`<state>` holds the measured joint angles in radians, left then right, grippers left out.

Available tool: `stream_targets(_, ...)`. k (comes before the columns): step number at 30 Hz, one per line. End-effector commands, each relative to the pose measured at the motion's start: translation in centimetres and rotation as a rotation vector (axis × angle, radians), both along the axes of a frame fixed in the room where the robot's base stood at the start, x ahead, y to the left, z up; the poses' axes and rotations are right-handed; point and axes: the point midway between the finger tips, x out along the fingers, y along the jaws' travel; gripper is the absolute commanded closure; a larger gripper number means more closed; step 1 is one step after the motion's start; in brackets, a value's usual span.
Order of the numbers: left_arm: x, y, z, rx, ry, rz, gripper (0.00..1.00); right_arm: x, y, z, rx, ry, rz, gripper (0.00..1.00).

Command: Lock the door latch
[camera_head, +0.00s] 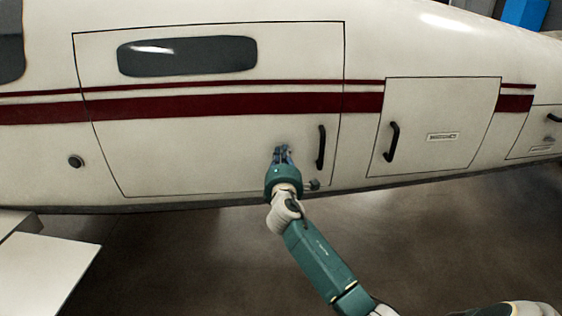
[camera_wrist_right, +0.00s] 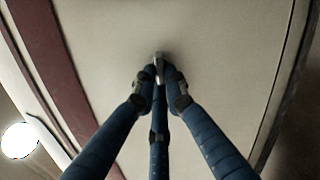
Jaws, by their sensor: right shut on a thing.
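The large aircraft door (camera_head: 230,110) is outlined in the white fuselage, flush with it in the head view. My right gripper (camera_head: 281,152) is at the lower right part of this door. In the right wrist view its blue fingers (camera_wrist_right: 160,90) close together on a small metal latch (camera_wrist_right: 160,60) on the door surface. The fingers hide most of the latch, so its angle cannot be told. My left gripper is not in view.
A black door handle (camera_head: 321,147) stands just right of my gripper. A smaller hatch (camera_head: 450,110) with its own black handle (camera_head: 391,142) is further right. A white wing surface (camera_head: 45,270) juts out at lower left. The floor (camera_head: 190,265) below is clear.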

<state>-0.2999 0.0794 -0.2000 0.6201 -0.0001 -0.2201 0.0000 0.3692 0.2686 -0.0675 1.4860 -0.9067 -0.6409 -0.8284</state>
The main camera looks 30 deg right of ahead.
Motion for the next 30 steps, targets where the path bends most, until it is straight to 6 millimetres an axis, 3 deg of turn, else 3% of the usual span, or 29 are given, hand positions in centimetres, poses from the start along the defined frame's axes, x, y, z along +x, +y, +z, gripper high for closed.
stream_targets(1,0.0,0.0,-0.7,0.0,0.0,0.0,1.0,-0.2,-0.8,0.4,0.033,-0.033,-0.015,1.0)
stream_targets(15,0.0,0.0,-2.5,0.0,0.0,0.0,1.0,-0.3,-0.9,0.6,0.275,-0.179,-0.016,1.0)
stream_targets(30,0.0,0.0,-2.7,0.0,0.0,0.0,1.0,-0.3,-1.0,0.6,0.324,-0.205,-0.017,1.0)
